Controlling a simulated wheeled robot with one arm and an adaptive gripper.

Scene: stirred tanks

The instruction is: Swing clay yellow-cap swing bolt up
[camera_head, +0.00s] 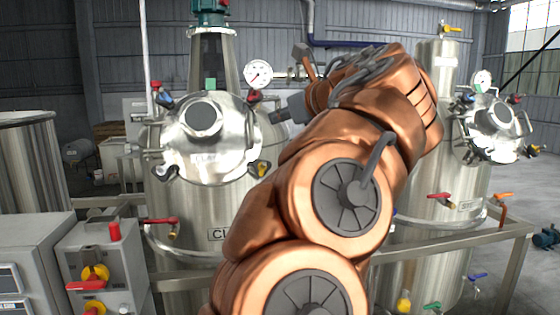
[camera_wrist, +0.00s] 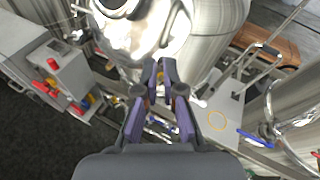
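The clay tank (camera_head: 195,215) stands left of centre in the head view. Its round lid (camera_head: 205,140), marked CLAY, faces me. The yellow-cap swing bolt (camera_head: 262,169) is at the lid's lower right and hangs down and outward. My gripper (camera_head: 276,116) is right of the lid, above that bolt and apart from it. In the wrist view my gripper (camera_wrist: 160,66) points at the tank (camera_wrist: 195,45) with a narrow gap between its fingers and nothing clearly held. A small yellowish patch shows between them; I cannot tell whether it is the bolt cap.
Other swing bolts with blue (camera_head: 164,98) and red (camera_head: 254,97) caps sit around the lid. A pressure gauge (camera_head: 258,73) stands behind it. A second tank (camera_head: 440,150) is at right, and a control box (camera_head: 95,270) is at lower left. My arm hides the middle.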

